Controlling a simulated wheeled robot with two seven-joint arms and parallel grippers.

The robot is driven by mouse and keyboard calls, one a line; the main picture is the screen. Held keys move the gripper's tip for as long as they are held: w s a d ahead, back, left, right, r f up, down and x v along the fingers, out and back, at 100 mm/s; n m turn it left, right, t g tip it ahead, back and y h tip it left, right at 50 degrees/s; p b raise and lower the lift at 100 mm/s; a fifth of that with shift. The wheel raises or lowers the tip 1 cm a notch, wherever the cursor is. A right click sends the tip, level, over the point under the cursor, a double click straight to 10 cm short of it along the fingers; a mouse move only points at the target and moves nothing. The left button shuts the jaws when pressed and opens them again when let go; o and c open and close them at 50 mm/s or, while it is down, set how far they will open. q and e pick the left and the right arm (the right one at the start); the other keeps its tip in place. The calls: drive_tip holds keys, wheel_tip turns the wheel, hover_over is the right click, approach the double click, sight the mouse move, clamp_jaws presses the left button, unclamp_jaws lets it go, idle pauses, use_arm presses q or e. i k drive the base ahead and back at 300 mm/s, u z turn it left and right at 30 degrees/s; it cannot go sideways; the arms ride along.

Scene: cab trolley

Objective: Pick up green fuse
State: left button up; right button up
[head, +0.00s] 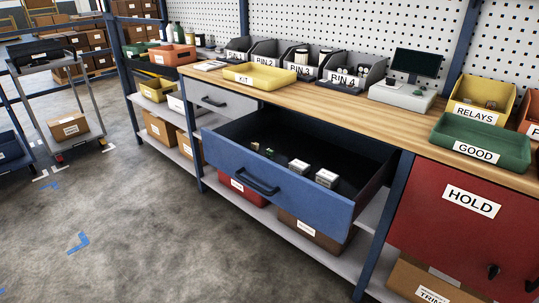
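A blue drawer (225,162) stands pulled open under the wooden workbench. Inside it lies a very small green item (269,152), which looks like the green fuse. A small pale tan item (255,146) lies just left of it. Two white boxes (327,177) sit farther right in the drawer. The items are too small to make out in detail. Neither of my grippers is in view.
The drawer front has a dark handle (257,184) and juts out over the floor. The benchtop holds a yellow kit tray (262,78), several grey bins, a monitor (416,64) and a green GOOD tray (482,140). A red HOLD panel (450,225) is at right.

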sight(270, 153)
drive_tip(key=u, duration=1.2)
drive_tip(key=i, duration=3.3)
drive_tip(key=z, duration=3.35)
